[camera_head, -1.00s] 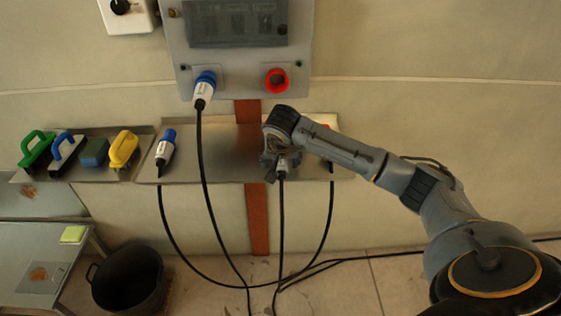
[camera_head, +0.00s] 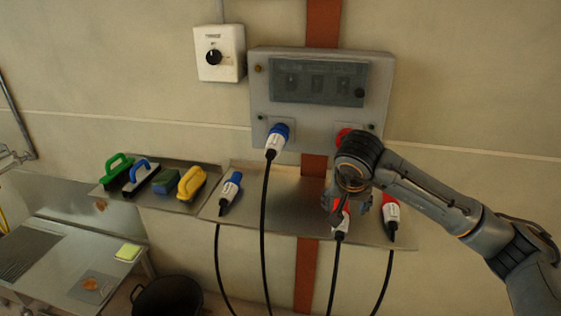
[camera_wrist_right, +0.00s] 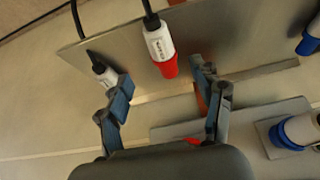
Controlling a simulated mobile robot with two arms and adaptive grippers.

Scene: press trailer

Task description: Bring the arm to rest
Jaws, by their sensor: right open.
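My right gripper (camera_head: 346,207) is in front of the metal shelf, just below the panel's red socket (camera_head: 343,134), and partly hides that socket. In the right wrist view its two fingers (camera_wrist_right: 161,75) are spread wide with nothing between the pads. A red-and-white plug (camera_wrist_right: 160,45) lies on the shelf beyond the fingers, apart from them; it also shows partly behind the gripper in the head view (camera_head: 341,222). A second red plug (camera_head: 391,212) lies to its right, partly behind a finger in the wrist view (camera_wrist_right: 103,72). My left gripper is not in view.
The shelf (camera_head: 290,200) also bears a blue plug (camera_head: 230,188). Another blue plug (camera_head: 276,140) sits in the grey panel (camera_head: 258,95). Several brushes and floats lie on a tray (camera_head: 215,178) at left. A bin (camera_head: 168,298) and a steel table (camera_head: 60,262) stand below.

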